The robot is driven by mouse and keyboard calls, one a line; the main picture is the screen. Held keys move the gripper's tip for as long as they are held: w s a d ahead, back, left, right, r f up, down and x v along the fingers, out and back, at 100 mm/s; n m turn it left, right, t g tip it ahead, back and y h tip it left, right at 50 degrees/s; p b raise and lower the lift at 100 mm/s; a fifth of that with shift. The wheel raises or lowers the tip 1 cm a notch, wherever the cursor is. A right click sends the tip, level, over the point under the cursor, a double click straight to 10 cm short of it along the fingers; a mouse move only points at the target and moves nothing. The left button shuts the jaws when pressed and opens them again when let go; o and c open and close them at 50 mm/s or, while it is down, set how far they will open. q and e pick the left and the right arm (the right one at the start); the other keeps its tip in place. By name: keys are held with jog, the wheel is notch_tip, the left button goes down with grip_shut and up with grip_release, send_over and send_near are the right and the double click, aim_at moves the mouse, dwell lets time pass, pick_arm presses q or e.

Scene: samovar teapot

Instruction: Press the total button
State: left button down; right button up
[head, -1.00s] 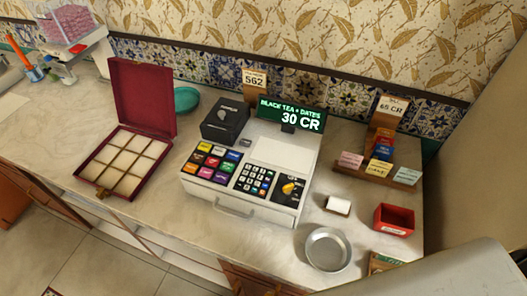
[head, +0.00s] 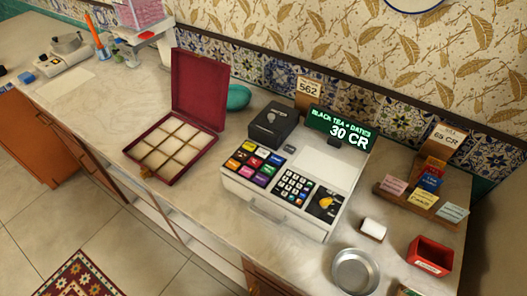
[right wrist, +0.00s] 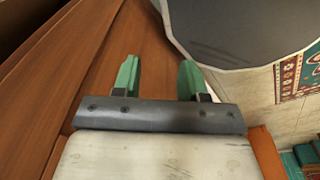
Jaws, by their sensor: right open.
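The white cash register (head: 265,208) stands on the counter in the middle of the head view. Its green display (head: 340,130) reads "BLACK TEA + DATES 30 CR". On its sloping front are coloured keys (head: 254,163), a dark number keypad (head: 293,188) and a black panel with a yellow knob (head: 325,204). The key labels are too small to read, so I cannot tell which is the total button. My right gripper (right wrist: 159,78) shows in the right wrist view with two green fingers apart and nothing between them. Neither gripper shows in the head view.
An open burgundy box (head: 186,107) stands left of the register. A round metal dish (head: 356,272), a red tray (head: 431,256) and a card rack (head: 418,204) stand to its right. In the right wrist view, wooden panelling (right wrist: 80,70) and a large grey surface (right wrist: 240,30) lie beyond the fingers.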

grip_shut()
dwell(0.3)
jog(key=shift+d, duration=0.1)
dwell(1.5)
